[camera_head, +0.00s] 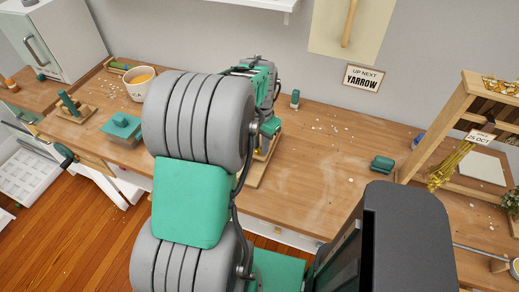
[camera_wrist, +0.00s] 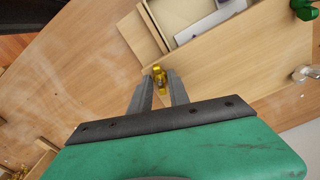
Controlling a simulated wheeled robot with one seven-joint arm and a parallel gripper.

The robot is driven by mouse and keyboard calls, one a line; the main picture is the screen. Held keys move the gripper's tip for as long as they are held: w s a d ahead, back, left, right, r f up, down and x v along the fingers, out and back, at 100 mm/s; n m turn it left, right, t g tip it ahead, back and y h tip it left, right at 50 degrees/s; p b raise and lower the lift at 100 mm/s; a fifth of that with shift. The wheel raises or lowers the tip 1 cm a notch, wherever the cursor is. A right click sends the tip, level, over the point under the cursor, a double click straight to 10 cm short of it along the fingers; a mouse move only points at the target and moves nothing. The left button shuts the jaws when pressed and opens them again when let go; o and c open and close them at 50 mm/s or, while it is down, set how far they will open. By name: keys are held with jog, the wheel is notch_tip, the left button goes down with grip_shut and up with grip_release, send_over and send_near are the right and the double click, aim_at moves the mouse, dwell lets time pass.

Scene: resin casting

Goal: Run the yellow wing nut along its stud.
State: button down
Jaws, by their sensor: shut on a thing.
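The yellow wing nut (camera_wrist: 159,74) shows in the wrist view between the tips of my two grey fingers. My gripper (camera_wrist: 160,80) is shut on it. The stud cannot be made out; the nut and the fingers cover that place. Just beyond the nut lies a light wooden board (camera_wrist: 225,48) with a raised wooden edge strip.
In the wrist view a green object (camera_wrist: 304,9) stands at the top right and a clear object (camera_wrist: 305,73) at the right. In the head view a white bucket (camera_head: 138,82) and a green-lidded box (camera_head: 122,127) stand left, a wooden rack (camera_head: 455,125) right. The middle right bench is mostly clear.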

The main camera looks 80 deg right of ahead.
jog(key=c, duration=1.2)
grip_release()
jog(key=shift+o, duration=0.2)
